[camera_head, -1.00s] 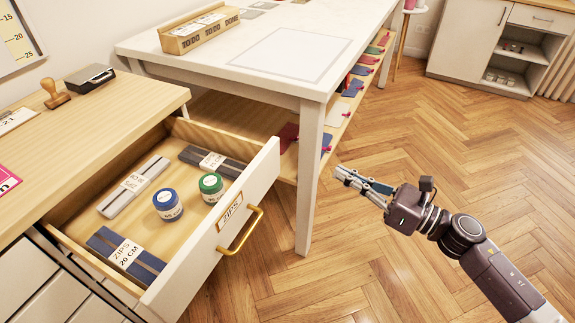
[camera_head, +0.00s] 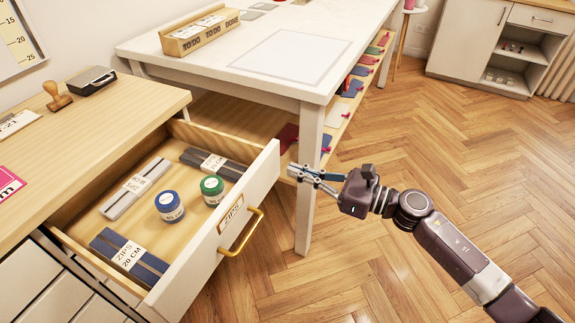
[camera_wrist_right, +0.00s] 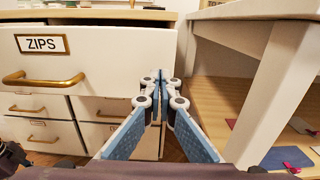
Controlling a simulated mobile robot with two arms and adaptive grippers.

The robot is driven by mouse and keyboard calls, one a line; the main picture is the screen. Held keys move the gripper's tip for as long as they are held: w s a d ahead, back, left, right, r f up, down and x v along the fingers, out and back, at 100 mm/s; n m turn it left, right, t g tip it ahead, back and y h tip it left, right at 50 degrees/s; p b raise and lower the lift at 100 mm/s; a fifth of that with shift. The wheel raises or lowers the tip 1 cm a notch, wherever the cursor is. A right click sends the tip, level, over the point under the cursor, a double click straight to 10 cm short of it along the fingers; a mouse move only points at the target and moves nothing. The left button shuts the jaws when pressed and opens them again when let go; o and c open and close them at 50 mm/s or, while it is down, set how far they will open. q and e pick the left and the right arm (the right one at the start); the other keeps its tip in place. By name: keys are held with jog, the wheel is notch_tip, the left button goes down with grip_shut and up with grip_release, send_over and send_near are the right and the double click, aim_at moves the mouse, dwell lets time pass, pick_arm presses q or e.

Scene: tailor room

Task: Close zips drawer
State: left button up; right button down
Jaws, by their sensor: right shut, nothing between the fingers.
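The zips drawer (camera_head: 190,262) is pulled well out of the wooden-topped cabinet. Its white front has a ZIPS label and a brass handle (camera_head: 243,234). In the right wrist view the drawer front (camera_wrist_right: 110,58) and handle (camera_wrist_right: 44,80) are at left, beyond the gripper (camera_wrist_right: 157,78). My left gripper is not in view.
A white table (camera_head: 262,75) stands just beyond the drawer, its front leg (camera_head: 306,200) close to my right gripper. Folded fabrics lie on its lower shelf. A stamp (camera_head: 56,95) and black box (camera_head: 91,80) sit on the cabinet top (camera_head: 130,105). The floor at right is clear.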

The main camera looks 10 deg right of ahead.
aim_at(276, 164)
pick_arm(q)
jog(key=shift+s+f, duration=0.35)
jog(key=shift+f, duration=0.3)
pick_arm(e)
jog(key=shift+x, duration=1.5)
